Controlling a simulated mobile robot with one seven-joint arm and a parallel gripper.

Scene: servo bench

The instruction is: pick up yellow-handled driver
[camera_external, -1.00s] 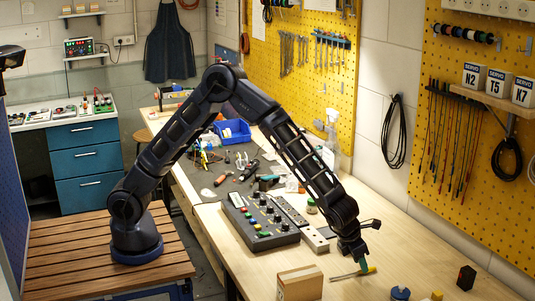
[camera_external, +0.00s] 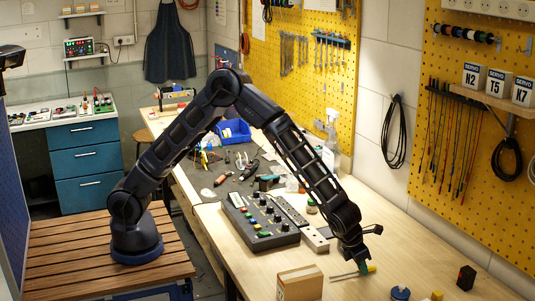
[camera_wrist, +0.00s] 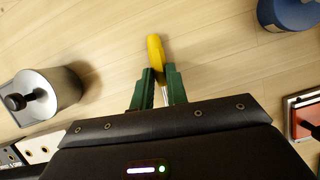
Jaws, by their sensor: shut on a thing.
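The yellow-handled driver (camera_wrist: 156,53) shows in the wrist view between the green fingers of my gripper (camera_wrist: 159,80). Its yellow handle points away from the palm, and its metal shaft runs back between the fingers. My gripper is shut on the driver near where handle and shaft meet. In the external view my gripper (camera_external: 364,268) is low over the right part of the bench, and the driver's shaft (camera_external: 344,276) sticks out to its left. Part of the handle (camera_external: 372,268) shows at the right. I cannot tell whether the driver touches the bench.
A cardboard box (camera_external: 300,283) stands left of my gripper. A blue round thing (camera_external: 400,293) and a dark block (camera_external: 466,278) lie to the right. Bare wood (camera_external: 420,255) lies between.

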